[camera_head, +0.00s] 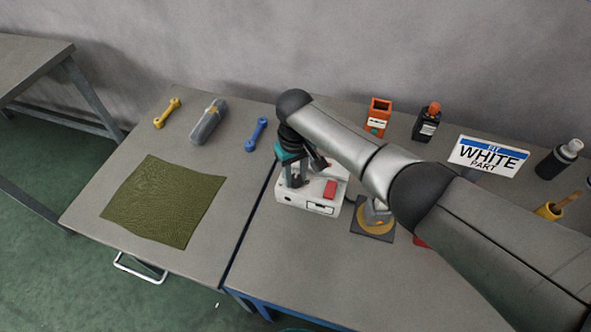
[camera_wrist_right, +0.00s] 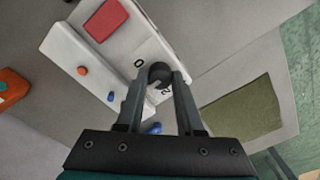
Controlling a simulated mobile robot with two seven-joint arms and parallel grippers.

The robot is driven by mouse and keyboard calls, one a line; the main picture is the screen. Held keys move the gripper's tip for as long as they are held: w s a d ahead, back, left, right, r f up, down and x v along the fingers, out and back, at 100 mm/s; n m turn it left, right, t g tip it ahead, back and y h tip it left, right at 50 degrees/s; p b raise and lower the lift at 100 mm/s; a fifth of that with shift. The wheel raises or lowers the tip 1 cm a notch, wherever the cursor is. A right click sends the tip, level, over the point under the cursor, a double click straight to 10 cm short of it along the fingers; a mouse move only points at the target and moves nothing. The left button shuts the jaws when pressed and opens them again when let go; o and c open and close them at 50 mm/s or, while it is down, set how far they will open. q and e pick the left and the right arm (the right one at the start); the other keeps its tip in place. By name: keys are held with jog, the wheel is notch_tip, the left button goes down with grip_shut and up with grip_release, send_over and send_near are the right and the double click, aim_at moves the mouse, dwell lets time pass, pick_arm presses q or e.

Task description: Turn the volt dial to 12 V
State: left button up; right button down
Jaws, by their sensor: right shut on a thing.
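The white device box (camera_head: 322,208) stands on the right table, with a red block or button on top; it also fills the upper left of the right wrist view (camera_wrist_right: 90,68). Its black volt dial (camera_wrist_right: 159,71) sits between my right gripper's fingertips (camera_wrist_right: 161,80), and the gripper is shut on it. A "0" mark shows left of the dial, and a partly covered number shows below it. Which way the dial points cannot be told. In the head view my right gripper (camera_head: 293,178) reaches down onto the box and hides the dial. My left gripper is not in view.
A dark pad (camera_head: 359,228) lies right of the box. A green mat (camera_head: 163,200) and tools lie on the left table.

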aim_at(295, 179)
dwell(0.5)
jog(key=c, duration=0.5)
grip_release()
jog(key=shift+c, duration=0.2)
jog(key=shift+r, duration=0.1)
notch_tip(295, 179, up, 15)
jog(key=p, duration=0.2)
